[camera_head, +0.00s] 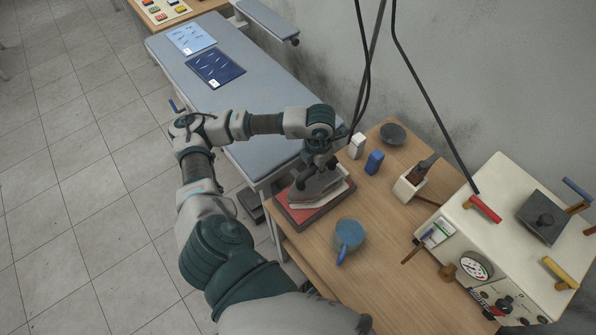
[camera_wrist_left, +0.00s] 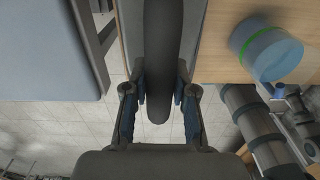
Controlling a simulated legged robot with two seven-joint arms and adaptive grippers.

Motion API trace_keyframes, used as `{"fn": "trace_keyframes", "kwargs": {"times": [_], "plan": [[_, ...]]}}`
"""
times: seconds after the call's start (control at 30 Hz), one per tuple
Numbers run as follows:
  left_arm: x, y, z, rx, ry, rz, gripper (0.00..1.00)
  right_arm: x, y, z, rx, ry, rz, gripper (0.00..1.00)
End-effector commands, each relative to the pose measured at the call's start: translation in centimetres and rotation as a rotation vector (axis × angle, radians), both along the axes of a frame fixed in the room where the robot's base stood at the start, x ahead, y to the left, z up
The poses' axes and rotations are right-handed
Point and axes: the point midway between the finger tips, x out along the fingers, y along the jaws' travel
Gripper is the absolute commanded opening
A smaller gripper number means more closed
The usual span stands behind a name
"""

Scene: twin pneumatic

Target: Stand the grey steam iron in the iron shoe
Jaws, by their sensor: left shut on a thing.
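The grey steam iron (camera_head: 320,183) is at the near left corner of the wooden table in the head view. My left gripper (camera_head: 319,161) is shut on its dark handle from above. In the left wrist view the dark handle (camera_wrist_left: 160,55) runs between the two fingers of the gripper (camera_wrist_left: 160,95). A red pad (camera_head: 305,216) with a dark edge lies under the iron, with a pale layer just above the red. I cannot tell whether this layer belongs to the iron or the iron shoe, nor whether the iron touches it. My right gripper is not in view.
White and blue blocks (camera_head: 374,162), a bowl (camera_head: 393,133) and a white holder (camera_head: 408,187) stand farther back. A cream machine (camera_head: 520,230) fills the right. A padded bench (camera_head: 235,90) adjoins the table; cables hang above.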

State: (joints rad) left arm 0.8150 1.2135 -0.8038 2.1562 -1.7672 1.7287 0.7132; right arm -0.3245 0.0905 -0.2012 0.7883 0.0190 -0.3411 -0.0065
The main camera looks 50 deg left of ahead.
Motion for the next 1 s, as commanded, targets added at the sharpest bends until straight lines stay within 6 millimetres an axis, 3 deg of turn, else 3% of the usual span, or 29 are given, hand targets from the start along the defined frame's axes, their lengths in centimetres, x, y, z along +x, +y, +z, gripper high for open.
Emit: {"fn": "trace_keyframes", "kwargs": {"times": [0.37, 0.6, 0.83, 0.87, 0.93, 1.0], "plan": [[2.5, -0.1, -0.1, -0.006, -0.004, 0.001, 0.00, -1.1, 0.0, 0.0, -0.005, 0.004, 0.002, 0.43], [2.4, -0.1, -3.3, -0.004, -0.003, 0.001, 0.00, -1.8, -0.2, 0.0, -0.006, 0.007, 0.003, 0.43], [2.4, -0.4, -3.6, -0.003, -0.005, 0.001, 0.00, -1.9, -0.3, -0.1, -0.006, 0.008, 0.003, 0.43], [2.3, -0.4, -3.9, -0.002, 0.002, 0.000, 0.29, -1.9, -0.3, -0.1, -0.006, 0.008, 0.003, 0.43], [2.3, -0.4, -3.8, -0.002, 0.002, 0.000, 0.46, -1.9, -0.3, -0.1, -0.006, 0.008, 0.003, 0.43], [2.3, -0.4, -3.9, -0.002, 0.002, 0.000, 0.51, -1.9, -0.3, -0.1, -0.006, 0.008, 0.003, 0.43]]}}
